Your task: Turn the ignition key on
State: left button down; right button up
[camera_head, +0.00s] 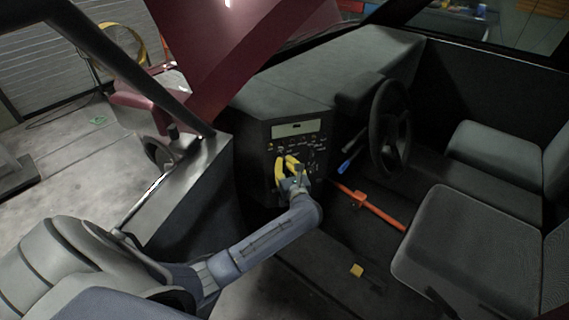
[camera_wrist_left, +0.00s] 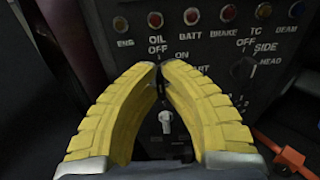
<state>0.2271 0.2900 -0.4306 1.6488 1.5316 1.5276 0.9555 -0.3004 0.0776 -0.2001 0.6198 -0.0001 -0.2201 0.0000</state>
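The dark dash panel (camera_head: 300,128) carries the ignition labels OFF, ON and START, which show in the left wrist view around my fingertips. My left gripper (camera_wrist_left: 161,72), with yellow padded fingers, reaches the panel; it also shows in the head view (camera_head: 287,160). Its fingertips are almost together, on a small dark piece (camera_wrist_left: 161,87) at the ignition position, which looks like the ignition key. The fingers hide most of it, so its exact angle is unclear. My right gripper is not in view.
A silver toggle (camera_wrist_left: 166,121) sits just below the fingertips. A rotary light knob (camera_wrist_left: 243,68) is to the right, with several indicator lamps above. The steering wheel (camera_head: 390,128), a blue-handled lever (camera_head: 348,163) and an orange bar (camera_head: 370,208) are right of the arm.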

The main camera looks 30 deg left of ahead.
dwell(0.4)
pick_arm(q)
jog(key=m, duration=0.4)
jog(key=shift+w+d+f+m, duration=0.1)
jog(key=shift+w+d+m, duration=0.1)
jog(key=shift+m, duration=0.1)
jog(key=shift+w+d+f+m, duration=0.1)
jog(key=shift+m, duration=0.9)
jog(key=shift+w+d+m, duration=0.1)
jog(key=shift+m, duration=0.9)
jog(key=c, duration=1.5)
grip_release()
jog(key=shift+c, duration=0.2)
jog(key=v, duration=1.2)
